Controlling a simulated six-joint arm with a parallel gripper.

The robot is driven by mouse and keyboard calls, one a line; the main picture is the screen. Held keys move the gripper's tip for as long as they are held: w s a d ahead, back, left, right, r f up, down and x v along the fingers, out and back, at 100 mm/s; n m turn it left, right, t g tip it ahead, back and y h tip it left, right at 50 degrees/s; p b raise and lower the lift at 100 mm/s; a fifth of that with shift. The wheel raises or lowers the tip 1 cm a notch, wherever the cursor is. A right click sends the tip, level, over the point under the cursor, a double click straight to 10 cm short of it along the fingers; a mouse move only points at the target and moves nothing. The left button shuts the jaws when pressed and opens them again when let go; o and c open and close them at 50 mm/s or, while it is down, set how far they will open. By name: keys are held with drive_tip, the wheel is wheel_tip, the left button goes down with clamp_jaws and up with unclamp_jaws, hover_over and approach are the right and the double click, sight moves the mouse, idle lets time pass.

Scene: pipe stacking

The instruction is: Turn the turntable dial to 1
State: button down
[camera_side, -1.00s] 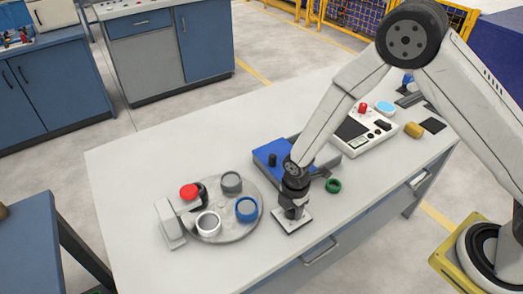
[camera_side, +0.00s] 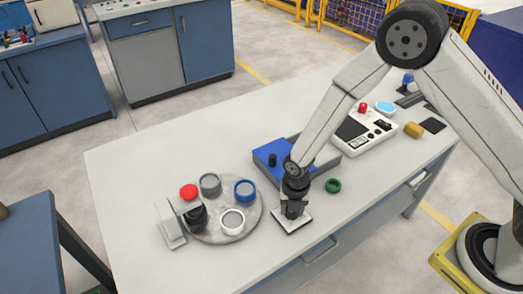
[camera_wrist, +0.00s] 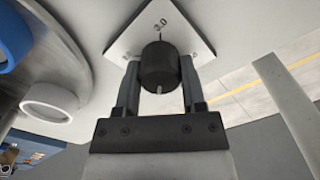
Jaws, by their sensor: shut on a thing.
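The turntable dial (camera_wrist: 160,66) is a black knob on a white plate (camera_wrist: 125,42) marked "3.0". My gripper (camera_wrist: 160,82) is shut on the dial, one finger on each side of it. In the side view my gripper (camera_side: 292,207) points down over the dial plate (camera_side: 284,225) and hides most of the dial. The round grey turntable (camera_side: 215,210) is to its left. It carries a grey ring (camera_side: 210,184), a blue ring (camera_side: 244,190), a white ring (camera_side: 232,222) and a black piece (camera_side: 197,218).
A small stand with a red button (camera_side: 188,191) overhangs the turntable's left edge. Behind my gripper is a blue tray (camera_side: 270,152) with a black knob. A green ring (camera_side: 333,185) lies to the right. A white console (camera_side: 368,135) stands further back. The table's front left is clear.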

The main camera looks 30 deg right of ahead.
drive_tip(key=shift+n, duration=0.3)
drive_tip(key=shift+c, duration=0.9)
unclamp_jaws()
drive_tip(key=shift+r, duration=0.1)
drive_tip(key=shift+r, duration=3.8)
drive_tip(key=shift+r, duration=0.1)
drive_tip(key=shift+d+r+m, duration=0.35)
drive_tip(key=shift+d+m, duration=0.05)
drive_tip(key=shift+m, duration=0.4)
drive_tip(key=s+d+r+m+t, duration=0.1)
drive_tip(key=s+d+r+m, duration=0.4)
drive_tip(key=m, duration=0.9)
drive_tip(key=s+d+r+m+t, duration=0.1)
drive_tip(key=s+d+r+m, duration=0.3)
drive_tip(key=m, duration=0.9)
drive_tip(key=d+r, duration=0.1)
drive_tip(key=d, duration=0.2)
drive_tip(key=shift+s+d+m+t, duration=0.3)
drive_tip(key=shift+s+d+m, duration=0.05)
drive_tip(key=shift+s+m, duration=0.05)
